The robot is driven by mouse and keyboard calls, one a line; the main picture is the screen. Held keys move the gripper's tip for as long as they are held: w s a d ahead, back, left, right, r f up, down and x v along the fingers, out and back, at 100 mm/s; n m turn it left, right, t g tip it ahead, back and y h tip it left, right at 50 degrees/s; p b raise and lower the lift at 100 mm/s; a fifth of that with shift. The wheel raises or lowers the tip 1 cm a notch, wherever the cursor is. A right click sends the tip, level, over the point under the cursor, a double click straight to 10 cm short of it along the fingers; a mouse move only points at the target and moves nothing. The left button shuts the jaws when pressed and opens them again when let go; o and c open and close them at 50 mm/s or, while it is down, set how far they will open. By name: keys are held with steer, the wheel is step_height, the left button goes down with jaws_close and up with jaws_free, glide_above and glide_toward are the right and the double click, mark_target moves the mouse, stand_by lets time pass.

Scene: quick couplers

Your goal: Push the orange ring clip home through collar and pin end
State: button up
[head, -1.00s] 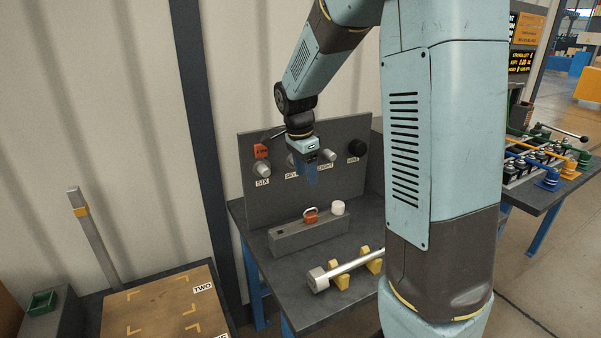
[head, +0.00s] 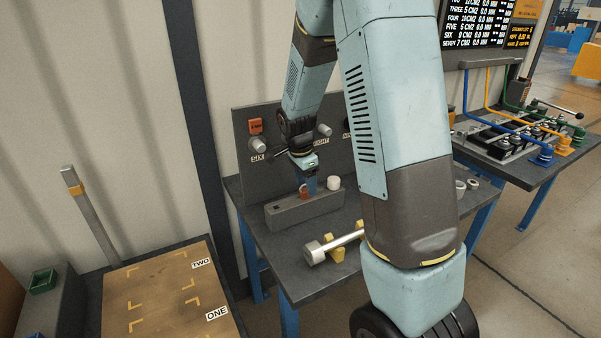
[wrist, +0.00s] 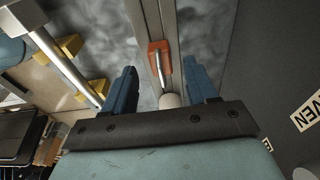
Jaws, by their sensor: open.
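The orange ring clip (head: 304,191) stands on a long grey block (head: 290,216), largely hidden by my gripper. In the wrist view it shows as an orange body with a silver loop (wrist: 159,50), lying ahead of and between my fingers. My gripper (head: 311,187) points down over the block with its blue fingers apart; in the wrist view the gripper (wrist: 160,80) has nothing clasped. A white cylinder (head: 334,183) stands on the block just right of the clip. I cannot tell which parts are the collar and pin end.
A grey back panel (head: 282,122) with labelled round fittings rises close behind the block and carries an orange piece (head: 255,126). A metal rod (head: 340,243) rests on yellow cradles in front. The bench's left front is clear.

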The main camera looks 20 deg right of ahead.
steer(key=shift+d+f, duration=0.15)
steer(key=shift+f, duration=0.6)
jaws_close()
stand_by(0.4)
